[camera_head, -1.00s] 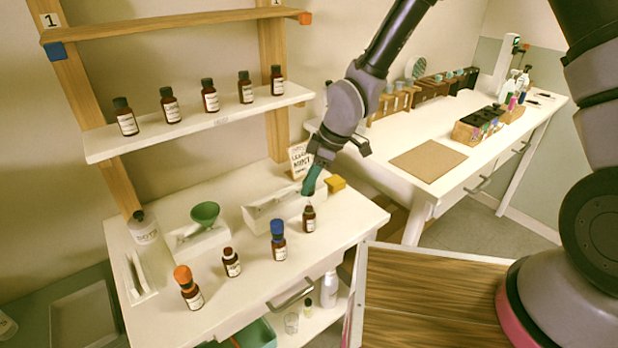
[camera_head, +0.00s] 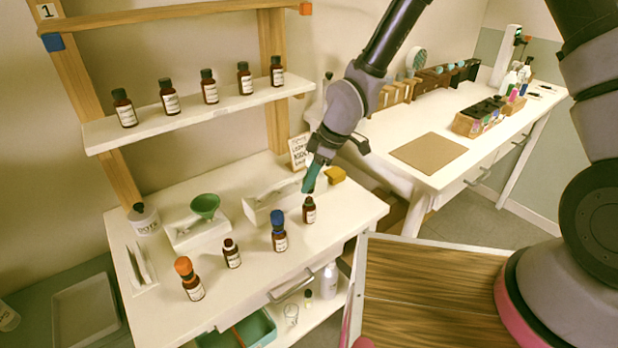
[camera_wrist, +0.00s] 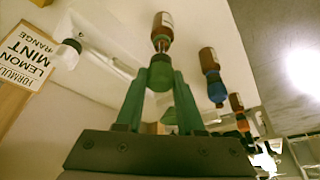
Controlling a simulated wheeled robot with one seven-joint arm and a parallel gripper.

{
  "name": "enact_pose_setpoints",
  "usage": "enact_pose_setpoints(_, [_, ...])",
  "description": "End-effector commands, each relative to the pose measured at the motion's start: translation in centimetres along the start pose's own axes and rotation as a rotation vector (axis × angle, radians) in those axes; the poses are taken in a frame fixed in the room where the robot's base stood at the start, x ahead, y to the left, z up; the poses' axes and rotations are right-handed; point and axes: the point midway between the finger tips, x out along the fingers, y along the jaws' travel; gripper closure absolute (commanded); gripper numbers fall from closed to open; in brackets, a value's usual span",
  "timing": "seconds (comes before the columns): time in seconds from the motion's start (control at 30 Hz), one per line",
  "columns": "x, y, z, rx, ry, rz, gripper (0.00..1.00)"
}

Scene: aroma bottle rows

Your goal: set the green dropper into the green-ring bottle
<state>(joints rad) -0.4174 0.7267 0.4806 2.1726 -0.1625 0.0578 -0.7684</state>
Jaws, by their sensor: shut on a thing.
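My gripper (camera_head: 307,190) is shut on the green dropper (camera_wrist: 161,74), gripping its green cap between both green fingers. In the wrist view the dropper's thin stem points at the mouth of a brown bottle (camera_wrist: 162,24). I cannot tell how far the stem is inside. In the head view this bottle (camera_head: 309,212) stands upright on the near table, directly below my fingertips, with a small gap between fingers and neck. It is the rightmost of the front row. The dropper is mostly hidden by my fingers in the head view.
To its left stand a blue-topped bottle (camera_head: 279,234), an open-looking bottle (camera_head: 232,254) and an orange-topped bottle (camera_head: 190,281). Several capped bottles line the shelf (camera_head: 200,118).

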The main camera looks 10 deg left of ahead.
Motion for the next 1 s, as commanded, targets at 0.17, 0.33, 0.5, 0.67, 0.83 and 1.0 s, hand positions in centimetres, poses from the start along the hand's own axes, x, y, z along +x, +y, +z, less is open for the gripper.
enact_pose_setpoints(0.17, [0.6, 0.0, 0.2, 0.0, 0.0, -0.001, 0.76])
enact_pose_setpoints(0.33, [1.2, 0.0, 0.5, 0.001, 0.0, -0.001, 0.76])
enact_pose_setpoints(0.5, [1.7, 0.0, 0.7, 0.001, 0.0, -0.001, 0.76])
enact_pose_setpoints(0.67, [2.2, 0.0, 0.9, 0.001, -0.001, -0.001, 0.76])
enact_pose_setpoints(0.83, [2.4, 0.0, 1.0, 0.0, 0.0, 0.0, 0.76])
enact_pose_setpoints(1.0, [2.4, 0.0, 1.0, 0.0, 0.0, 0.0, 0.52])
